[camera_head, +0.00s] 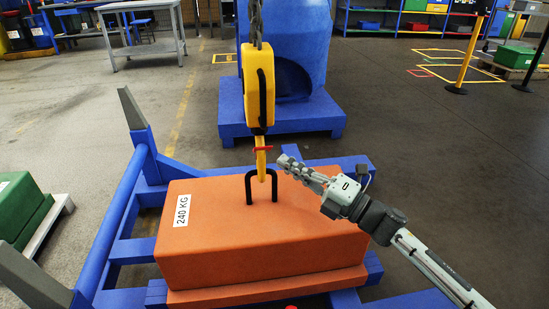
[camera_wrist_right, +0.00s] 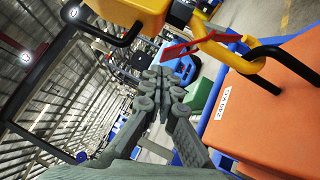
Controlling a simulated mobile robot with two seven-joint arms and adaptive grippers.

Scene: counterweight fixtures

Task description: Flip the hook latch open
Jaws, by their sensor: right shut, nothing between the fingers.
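A yellow hook block (camera_head: 258,88) hangs on a chain, with a yellow hook (camera_head: 261,162) below it. The hook is at the black lifting eye (camera_head: 249,187) on an orange counterweight (camera_head: 260,232) marked 240 KG. The red latch (camera_head: 262,148) sits across the upper part of the hook. In the right wrist view the red latch (camera_wrist_right: 190,48) reaches from the yellow hook (camera_wrist_right: 238,58) toward the fingers. My right gripper (camera_head: 283,161) is shut and empty, just right of the hook and slightly below the latch. It appears apart from both. My left gripper is out of view.
The counterweight rests on a blue frame (camera_head: 122,217) with grey uprights. A large blue stand (camera_head: 282,118) is behind the hook. A green block (camera_head: 22,207) lies at the left. The floor at the right is open.

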